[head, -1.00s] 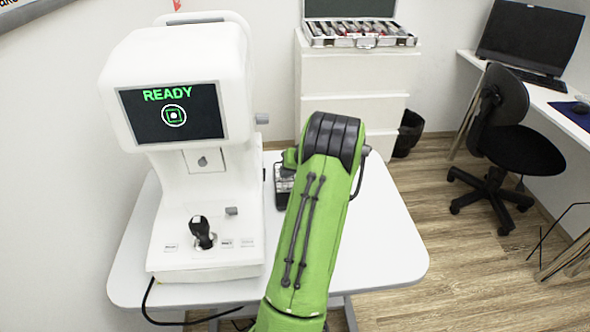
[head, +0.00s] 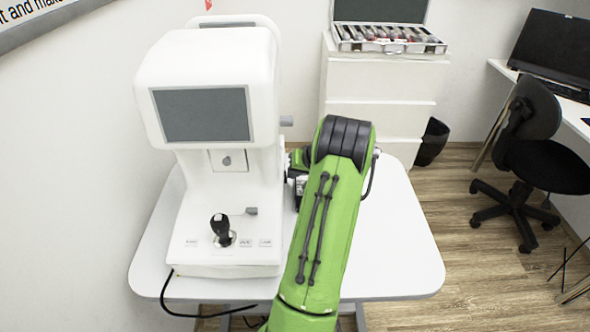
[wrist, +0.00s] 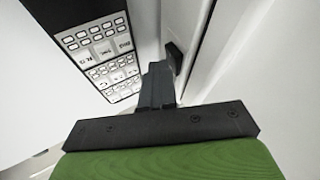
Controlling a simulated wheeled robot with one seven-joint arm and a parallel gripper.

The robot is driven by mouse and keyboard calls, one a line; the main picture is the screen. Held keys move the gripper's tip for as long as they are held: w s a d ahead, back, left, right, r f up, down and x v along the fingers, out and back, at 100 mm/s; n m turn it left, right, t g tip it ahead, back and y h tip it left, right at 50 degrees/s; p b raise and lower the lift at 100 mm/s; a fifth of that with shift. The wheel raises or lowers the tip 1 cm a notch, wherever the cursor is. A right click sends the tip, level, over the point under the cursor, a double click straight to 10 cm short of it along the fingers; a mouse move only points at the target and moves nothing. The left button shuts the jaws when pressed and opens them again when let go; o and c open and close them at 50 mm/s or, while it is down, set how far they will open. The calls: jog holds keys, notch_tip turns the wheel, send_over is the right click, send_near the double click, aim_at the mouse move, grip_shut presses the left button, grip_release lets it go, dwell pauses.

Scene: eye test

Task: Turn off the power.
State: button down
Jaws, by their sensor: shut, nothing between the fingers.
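The white eye-test machine (head: 215,55) stands on the table. Its screen (head: 201,114) is plain grey, with no text or symbol lit. A black joystick (head: 221,229) rises from its base. In the wrist view, a small black switch (wrist: 174,58) sits on a white side wall, which looks like the machine's side. My gripper (wrist: 158,70) is shut and empty, its fingertips right beside the switch. I cannot tell whether they touch it. In the head view my green arm hides most of the gripper, at the machine's right side.
A panel of white keys (wrist: 105,55) is close to my fingers in the wrist view. The white table (head: 405,265) is clear on the right. Behind are a drawer cabinet (head: 375,105) with an open lens case (head: 390,45), and a black chair (head: 535,150).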

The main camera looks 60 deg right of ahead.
jog(key=shift+w+r, duration=0.15)
jog(key=shift+w, duration=0.2)
jog(key=shift+d, duration=0.2)
jog(key=shift+w+d+p, duration=0.3)
jog(key=shift+d+p, duration=0.15)
jog(key=shift+p, duration=0.05)
jog(key=shift+s, duration=0.1)
jog(key=p+v, duration=0.4)
jog(key=v, duration=1.1)
jog(key=shift+s+r, duration=0.2)
jog(key=shift+s, duration=0.1)
